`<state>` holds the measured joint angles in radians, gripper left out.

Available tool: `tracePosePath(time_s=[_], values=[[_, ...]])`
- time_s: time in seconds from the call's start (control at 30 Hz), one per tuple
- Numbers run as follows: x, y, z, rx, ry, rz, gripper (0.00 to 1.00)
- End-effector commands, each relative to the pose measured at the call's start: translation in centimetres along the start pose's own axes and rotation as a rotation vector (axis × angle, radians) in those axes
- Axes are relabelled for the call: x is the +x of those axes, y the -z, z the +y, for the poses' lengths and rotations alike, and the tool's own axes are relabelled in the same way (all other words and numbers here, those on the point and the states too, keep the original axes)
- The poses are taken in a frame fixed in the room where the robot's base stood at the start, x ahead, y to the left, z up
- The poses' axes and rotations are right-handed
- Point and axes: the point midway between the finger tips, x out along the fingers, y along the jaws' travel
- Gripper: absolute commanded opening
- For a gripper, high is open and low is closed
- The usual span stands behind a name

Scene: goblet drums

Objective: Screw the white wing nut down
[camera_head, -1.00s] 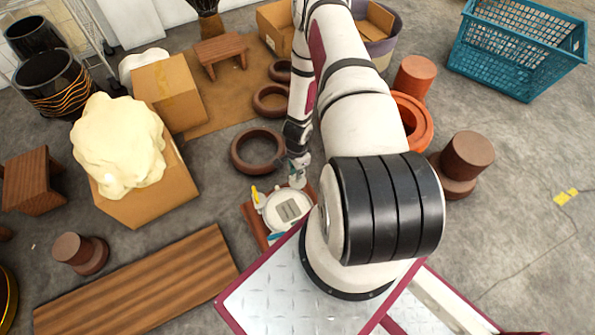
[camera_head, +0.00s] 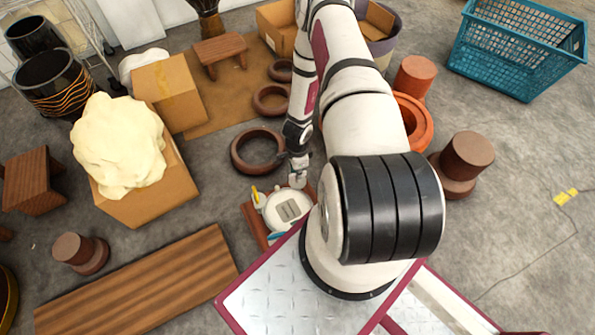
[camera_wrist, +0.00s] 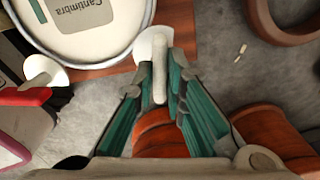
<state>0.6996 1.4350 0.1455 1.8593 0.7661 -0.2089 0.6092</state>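The white wing nut (camera_wrist: 159,68) stands between my fingertips in the wrist view, its upright wing with a finger close on each side. My gripper (camera_wrist: 160,80) has teal finger pads and looks shut on the wing, though the contact edges are hard to make out. The drum face also shows in the wrist view (camera_wrist: 104,30), with a grey label reading "Cantimbra". It lies on a reddish-brown board (camera_head: 254,228).
A white knob (camera_wrist: 44,71) and a red-handled object (camera_wrist: 25,96) lie left of my gripper. Orange-brown cylinders show below and right of it. A brown ring (camera_head: 257,152) lies behind the drum face. A wooden plank (camera_head: 140,285) lies at front left.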

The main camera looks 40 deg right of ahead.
Motion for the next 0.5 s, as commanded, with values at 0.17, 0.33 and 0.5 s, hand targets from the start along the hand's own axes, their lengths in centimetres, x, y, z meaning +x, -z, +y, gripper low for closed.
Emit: tracePosePath(time_s=[0.17,0.33,0.5], values=[[-0.01,0.03,-0.03,-0.001,0.001,0.000,0.31],[-0.02,0.01,-0.01,-0.001,0.000,0.000,0.31],[-0.95,0.01,-0.04,-0.002,0.000,0.000,0.31]])
